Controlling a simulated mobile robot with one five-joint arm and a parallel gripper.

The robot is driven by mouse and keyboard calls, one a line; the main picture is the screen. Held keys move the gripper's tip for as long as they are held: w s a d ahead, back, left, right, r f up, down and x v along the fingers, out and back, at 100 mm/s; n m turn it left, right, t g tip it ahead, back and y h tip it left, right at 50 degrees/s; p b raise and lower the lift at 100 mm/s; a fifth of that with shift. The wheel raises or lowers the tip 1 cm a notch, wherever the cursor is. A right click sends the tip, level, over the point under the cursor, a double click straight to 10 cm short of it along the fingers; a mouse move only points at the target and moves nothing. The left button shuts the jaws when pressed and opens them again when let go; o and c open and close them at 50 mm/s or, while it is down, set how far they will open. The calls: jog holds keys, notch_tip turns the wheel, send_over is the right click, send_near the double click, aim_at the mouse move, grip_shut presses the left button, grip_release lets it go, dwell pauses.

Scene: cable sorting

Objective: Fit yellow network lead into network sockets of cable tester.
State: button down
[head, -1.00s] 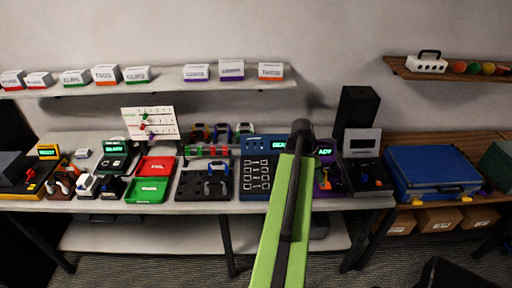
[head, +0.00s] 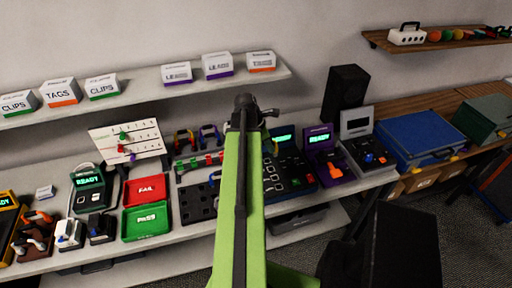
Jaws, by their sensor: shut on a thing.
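My green arm runs up the middle of the head view to my gripper (head: 252,108), a dark shape seen from behind. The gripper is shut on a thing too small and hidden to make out. I cannot pick out the yellow network lead. A dark blue panel (head: 284,172) with a green lit screen and rows of sockets stands on the bench just right of my arm. It may be the cable tester; my arm covers its left part. My gripper shows above and left of it, and I cannot tell the distance between them.
Red FAIL (head: 145,190) and green PASS (head: 145,222) trays lie left of my arm, beside a dark holed board (head: 197,203). A purple device (head: 322,150), a dark unit (head: 368,156) and a blue case (head: 415,140) stand right. A white card (head: 125,142) leans behind the trays.

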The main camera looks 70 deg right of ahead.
jog(key=f+b, duration=0.2)
jog(key=a+f+b, duration=0.1)
jog(key=f+b, duration=0.1)
jog(key=w+f+b, duration=0.1)
jog(key=f+b, duration=0.2)
jog(key=shift+a, duration=0.35)
dwell(1.3)
jog(key=shift+f+b, duration=0.35)
jog(key=shift+f+b, duration=0.45)
dwell(0.7)
jog(key=c, duration=0.7)
grip_release()
